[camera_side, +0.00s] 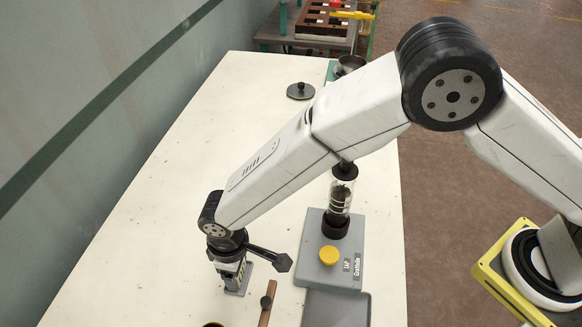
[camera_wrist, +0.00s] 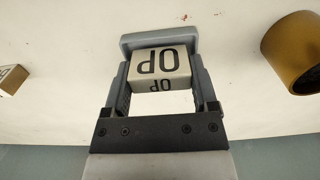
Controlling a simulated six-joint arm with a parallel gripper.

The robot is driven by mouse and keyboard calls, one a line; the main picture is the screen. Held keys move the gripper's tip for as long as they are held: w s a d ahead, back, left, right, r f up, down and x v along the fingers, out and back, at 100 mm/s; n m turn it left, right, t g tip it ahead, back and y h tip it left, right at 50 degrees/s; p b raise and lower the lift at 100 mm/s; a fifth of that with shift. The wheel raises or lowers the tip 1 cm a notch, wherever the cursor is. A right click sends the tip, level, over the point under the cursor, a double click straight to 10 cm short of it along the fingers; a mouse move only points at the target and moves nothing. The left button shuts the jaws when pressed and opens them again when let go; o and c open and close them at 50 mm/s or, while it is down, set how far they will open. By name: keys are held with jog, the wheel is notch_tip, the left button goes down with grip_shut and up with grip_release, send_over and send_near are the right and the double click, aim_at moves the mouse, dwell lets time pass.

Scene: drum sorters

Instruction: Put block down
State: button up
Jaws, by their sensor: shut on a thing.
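In the wrist view a pale block (camera_wrist: 160,62) with dark letters, upside down in the picture, sits between the two fingers of my gripper (camera_wrist: 160,75). The fingers are shut on its sides. A grey piece (camera_wrist: 160,38) with rounded corners shows behind the block; I cannot tell whether the block touches it. In the side view my gripper (camera_side: 234,271) points down, low over the white table (camera_side: 150,215), beside or over a small grey holder (camera_side: 240,284). The block is too small to make out clearly there.
A brown-gold cup (camera_wrist: 290,55) stands at the right of the wrist view, and another block (camera_wrist: 12,78) shows at its left edge. A grey device with a yellow button (camera_side: 329,255) and a glass cylinder (camera_side: 340,200) stands right of my gripper. The table's left side is clear.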

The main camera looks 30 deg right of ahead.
jog(key=shift+f, duration=0.25)
jog(key=shift+f, duration=0.15)
jog(key=o, duration=1.1)
notch_tip(320, 180, up, 12)
jog(key=shift+r, duration=0.15)
dwell(0.5)
